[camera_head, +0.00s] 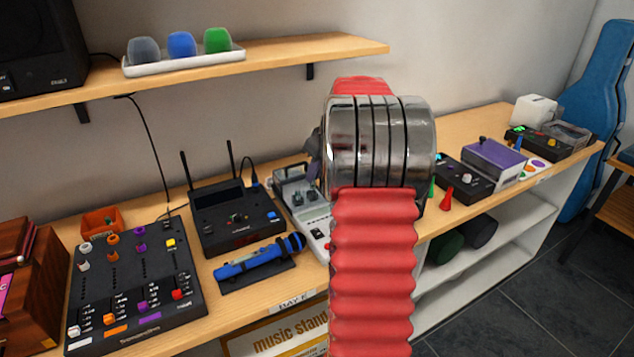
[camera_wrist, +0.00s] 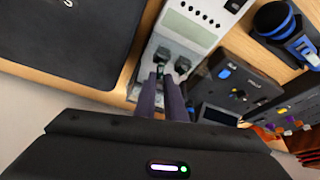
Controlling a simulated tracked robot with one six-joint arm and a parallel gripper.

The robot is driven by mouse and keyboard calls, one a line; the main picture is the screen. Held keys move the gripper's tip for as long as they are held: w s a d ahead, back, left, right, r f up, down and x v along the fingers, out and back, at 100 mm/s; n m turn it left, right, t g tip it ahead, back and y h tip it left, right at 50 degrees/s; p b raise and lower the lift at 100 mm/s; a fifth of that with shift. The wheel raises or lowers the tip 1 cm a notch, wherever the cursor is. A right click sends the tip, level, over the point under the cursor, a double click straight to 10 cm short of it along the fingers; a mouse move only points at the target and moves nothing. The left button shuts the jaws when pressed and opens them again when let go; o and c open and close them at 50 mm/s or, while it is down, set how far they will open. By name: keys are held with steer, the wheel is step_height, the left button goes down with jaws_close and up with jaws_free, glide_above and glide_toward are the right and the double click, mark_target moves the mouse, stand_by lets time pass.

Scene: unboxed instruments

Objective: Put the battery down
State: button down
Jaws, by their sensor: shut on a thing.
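My gripper (camera_wrist: 161,82) is shut on the battery (camera_wrist: 160,71), a small dark piece of which only a little shows between the fingertips in the wrist view. The fingertips are over a pale grey charger-like device (camera_wrist: 190,22), close to its dark bay parts. I cannot tell whether the battery touches it. In the head view the grey device (camera_head: 316,222) stands on the bench, partly behind my red and chrome arm. The arm hides most of my gripper and the battery there.
A mixer (camera_head: 134,285) is farther left. A purple-topped box (camera_head: 493,160) is at right. A shelf (camera_head: 290,52) hangs above the bench.

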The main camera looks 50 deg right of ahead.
mark_target(314, 183)
steer(key=shift+f, duration=0.1)
steer(key=shift+f, duration=1.75)
steer(key=c, duration=1.8)
jaws_free()
steer(key=shift+f, duration=0.1)
steer(key=shift+c, duration=0.2)
steer(key=v, duration=1.2)
